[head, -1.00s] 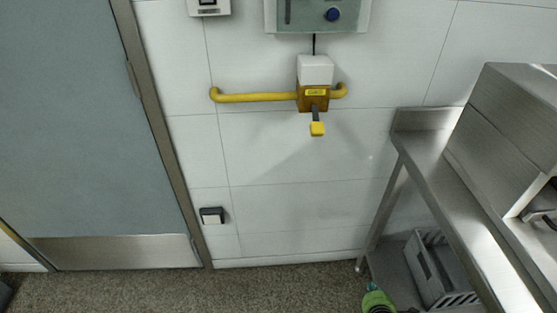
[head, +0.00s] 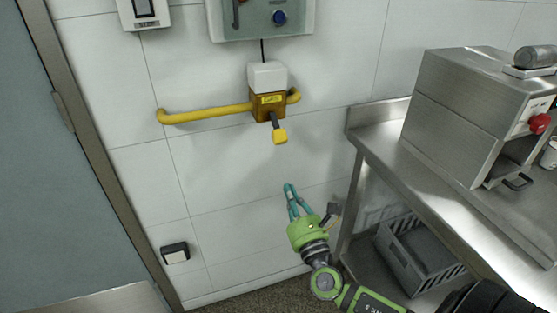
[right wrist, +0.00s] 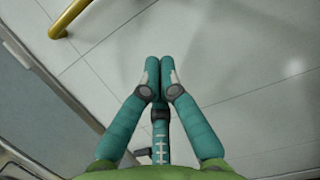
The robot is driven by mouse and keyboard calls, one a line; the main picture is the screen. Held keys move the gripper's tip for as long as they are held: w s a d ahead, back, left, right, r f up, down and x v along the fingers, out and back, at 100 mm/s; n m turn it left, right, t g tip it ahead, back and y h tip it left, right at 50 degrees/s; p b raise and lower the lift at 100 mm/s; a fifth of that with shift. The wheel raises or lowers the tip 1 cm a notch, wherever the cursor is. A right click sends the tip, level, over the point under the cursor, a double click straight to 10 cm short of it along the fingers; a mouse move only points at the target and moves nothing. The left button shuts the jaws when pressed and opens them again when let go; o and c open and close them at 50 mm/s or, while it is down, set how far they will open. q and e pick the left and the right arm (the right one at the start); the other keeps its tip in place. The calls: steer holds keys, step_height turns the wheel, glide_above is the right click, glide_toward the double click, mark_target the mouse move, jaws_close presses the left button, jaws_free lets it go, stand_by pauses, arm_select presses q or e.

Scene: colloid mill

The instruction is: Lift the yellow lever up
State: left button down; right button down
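The yellow lever (head: 279,137) is a yellow knob on a short dark stem. It hangs down, tilted slightly right, from the yellow-brown valve box (head: 268,106) on the wall's yellow pipe (head: 205,113). My right gripper (head: 289,187) is below the lever and apart from it, its teal fingers pointing up. In the right wrist view my right gripper (right wrist: 159,68) has its fingertips together with nothing between them. The lever does not show there; one end of the yellow pipe (right wrist: 70,18) does. My left gripper is out of view.
A steel table (head: 390,150) with a steel machine (head: 470,110) stands to the right of my right arm. A grey crate (head: 420,255) sits on its lower shelf. A control box (head: 262,18) hangs above the valve.

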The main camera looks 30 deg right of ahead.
mark_target(277, 130)
steer(key=w+d+r+p, duration=0.1)
steer(key=w+r+p, duration=0.3)
steer(key=w+r, duration=0.2)
steer(key=shift+w+d+p, duration=0.3)
steer(key=shift+w+p, duration=0.1)
steer(key=shift+w, duration=0.2)
